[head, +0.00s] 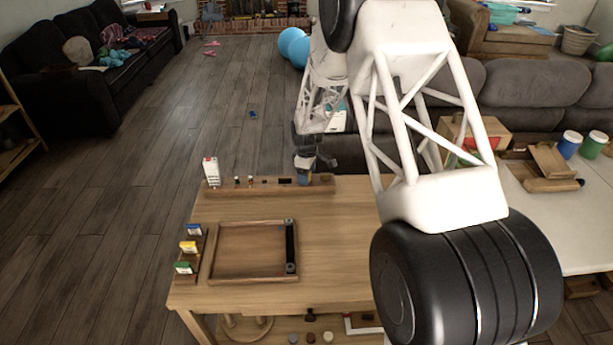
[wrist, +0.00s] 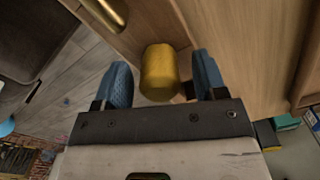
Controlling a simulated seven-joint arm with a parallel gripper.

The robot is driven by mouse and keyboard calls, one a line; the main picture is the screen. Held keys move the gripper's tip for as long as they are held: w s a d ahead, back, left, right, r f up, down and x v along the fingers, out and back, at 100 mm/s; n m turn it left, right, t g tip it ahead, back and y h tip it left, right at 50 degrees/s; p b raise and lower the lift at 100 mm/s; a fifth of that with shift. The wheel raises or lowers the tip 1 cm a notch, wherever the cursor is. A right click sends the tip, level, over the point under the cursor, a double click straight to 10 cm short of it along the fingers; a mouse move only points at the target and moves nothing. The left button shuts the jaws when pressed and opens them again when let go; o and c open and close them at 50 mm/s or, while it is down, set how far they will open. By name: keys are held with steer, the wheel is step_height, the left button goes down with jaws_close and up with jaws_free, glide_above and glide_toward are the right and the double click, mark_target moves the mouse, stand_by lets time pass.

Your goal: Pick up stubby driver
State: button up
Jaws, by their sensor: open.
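A short, thick yellow cylinder (wrist: 158,73), which looks like the stubby driver's handle, sits between the two blue fingers of my gripper (wrist: 162,68) in the wrist view. The fingers are open, with a gap on each side of it. In the head view my gripper (head: 306,164) points down over the wooden rack (head: 240,189) at the table's back edge. The driver's shaft is hidden.
A wooden tray (head: 253,280) with a black bar lies on the table (head: 340,235). Small coloured boxes (head: 188,247) stand left of it. The table is bare right of the tray.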

steer(key=shift+f, duration=0.35)
stand_by(0.3)
steer(key=c, duration=0.9)
